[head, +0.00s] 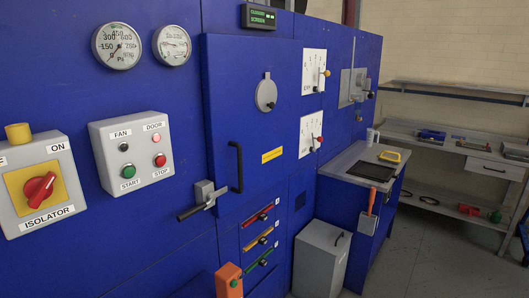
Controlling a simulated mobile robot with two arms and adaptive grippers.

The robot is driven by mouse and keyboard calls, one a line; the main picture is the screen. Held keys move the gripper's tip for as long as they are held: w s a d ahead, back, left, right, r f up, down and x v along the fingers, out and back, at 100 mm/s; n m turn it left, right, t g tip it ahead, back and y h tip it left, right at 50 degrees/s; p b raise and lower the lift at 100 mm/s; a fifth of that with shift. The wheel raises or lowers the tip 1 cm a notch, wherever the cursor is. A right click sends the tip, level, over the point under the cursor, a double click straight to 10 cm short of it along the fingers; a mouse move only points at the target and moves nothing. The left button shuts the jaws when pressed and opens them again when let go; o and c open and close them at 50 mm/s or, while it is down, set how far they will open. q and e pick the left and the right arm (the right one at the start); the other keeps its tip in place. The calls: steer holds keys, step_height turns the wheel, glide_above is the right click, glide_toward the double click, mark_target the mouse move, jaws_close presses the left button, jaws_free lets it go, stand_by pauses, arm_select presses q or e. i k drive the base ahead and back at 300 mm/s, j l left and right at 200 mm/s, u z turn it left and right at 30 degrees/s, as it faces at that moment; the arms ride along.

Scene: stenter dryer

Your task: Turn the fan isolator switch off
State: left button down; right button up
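The isolator switch (40,188) is a red rotary knob on a yellow plate, on a grey box (62,151) labelled ISOLATOR on the blue wall at far left. Its handle is tilted, with its upper end toward the upper right, on the side of the ON label (57,147). The box's left edge is cut off by the picture, with only part of a label showing there. A yellow cylinder (17,133) sits on the top of the box. Neither of my grippers is in view.
A grey FAN/DOOR button panel (133,158) is right of the isolator. A blue door (235,110) has a projecting lever latch (203,200) and black handle. Workbenches are at right, beside clear floor.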

mark_target(37, 190)
steer(key=u, duration=1.3)
